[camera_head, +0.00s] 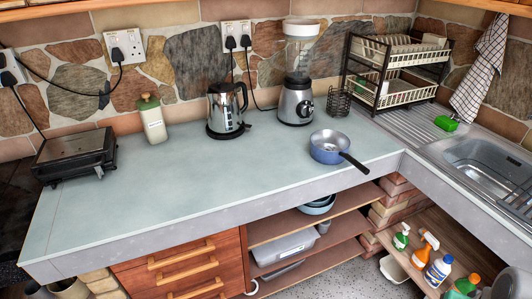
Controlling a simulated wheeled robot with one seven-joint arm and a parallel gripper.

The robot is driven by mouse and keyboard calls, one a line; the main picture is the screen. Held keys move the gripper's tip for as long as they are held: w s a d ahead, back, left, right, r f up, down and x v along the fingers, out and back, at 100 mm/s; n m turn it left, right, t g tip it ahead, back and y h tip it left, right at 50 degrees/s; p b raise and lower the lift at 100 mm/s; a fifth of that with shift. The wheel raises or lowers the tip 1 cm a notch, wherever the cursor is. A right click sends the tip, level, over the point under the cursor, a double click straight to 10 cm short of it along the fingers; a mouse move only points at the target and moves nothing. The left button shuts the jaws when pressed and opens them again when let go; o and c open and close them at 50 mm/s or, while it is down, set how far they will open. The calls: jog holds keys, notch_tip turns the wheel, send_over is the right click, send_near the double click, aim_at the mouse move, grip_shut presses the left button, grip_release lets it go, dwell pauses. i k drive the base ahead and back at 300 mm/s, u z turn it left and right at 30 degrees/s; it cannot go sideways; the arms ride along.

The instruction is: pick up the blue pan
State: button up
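The blue pan (327,148) sits upright on the pale grey-green counter (180,190), right of its middle and near the inner corner by the sink. Its black handle (355,163) points toward the lower right, toward the counter's front edge. The pan looks empty. My gripper is not in view, and nothing touches the pan.
Behind the pan stand a blender (295,103), a steel kettle (224,112) and a wire holder (339,103). A two-tier dish rack (405,92) and sink (485,165) are at right. A black appliance (76,153) is at left. The counter's front middle is clear.

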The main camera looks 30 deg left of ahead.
aim_at(327, 147)
jog(key=u, duration=0.2)
jog(key=k, duration=0.2)
jog(key=z, duration=0.2)
jog(key=i, duration=1.15)
jog(key=u, duration=3.4)
